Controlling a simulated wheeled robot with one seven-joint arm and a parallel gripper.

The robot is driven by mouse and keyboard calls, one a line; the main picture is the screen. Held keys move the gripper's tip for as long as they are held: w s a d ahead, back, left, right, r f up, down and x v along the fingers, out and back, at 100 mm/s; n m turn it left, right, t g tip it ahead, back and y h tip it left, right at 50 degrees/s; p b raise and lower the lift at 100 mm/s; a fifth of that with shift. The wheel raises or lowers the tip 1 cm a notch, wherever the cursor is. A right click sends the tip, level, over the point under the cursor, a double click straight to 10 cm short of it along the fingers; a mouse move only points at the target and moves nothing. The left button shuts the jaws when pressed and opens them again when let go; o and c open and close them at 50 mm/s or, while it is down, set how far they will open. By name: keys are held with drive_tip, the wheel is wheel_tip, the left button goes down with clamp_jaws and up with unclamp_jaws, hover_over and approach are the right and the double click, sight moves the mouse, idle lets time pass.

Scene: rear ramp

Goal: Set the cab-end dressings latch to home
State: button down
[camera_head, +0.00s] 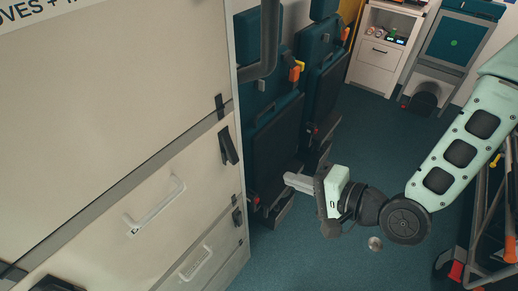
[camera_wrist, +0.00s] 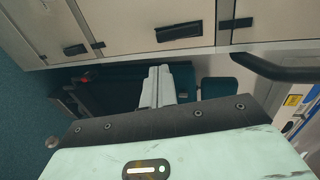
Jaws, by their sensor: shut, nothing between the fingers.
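A pale cabinet (camera_head: 110,120) fills the left of the head view. Black latches sit on its right edge: a small upper one (camera_head: 220,106), a longer tilted one (camera_head: 229,146) and a lower one (camera_head: 237,217). In the wrist view, black latches (camera_wrist: 179,31) (camera_wrist: 75,50) show on pale panels along the top. I cannot tell which latch is the dressings one; no readable label shows it. My gripper (camera_head: 288,180) is shut and empty, to the right of the cabinet edge and apart from it. Its fingers (camera_wrist: 157,86) also show together in the wrist view.
Dark teal folding seats (camera_head: 275,140) with orange buckles stand behind my gripper. A dark grab rail (camera_head: 268,45) runs down beside the cabinet. A stretcher frame (camera_head: 485,220) is at the right. Blue floor (camera_head: 375,140) is open in the middle.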

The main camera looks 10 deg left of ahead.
drive_tip(key=shift+f, duration=0.1)
idle(0.3)
drive_tip(key=b, duration=0.6)
approach(237, 162)
drive_tip(key=x, duration=0.5)
drive_tip(key=shift+a, duration=0.15)
drive_tip(key=shift+x, duration=0.75)
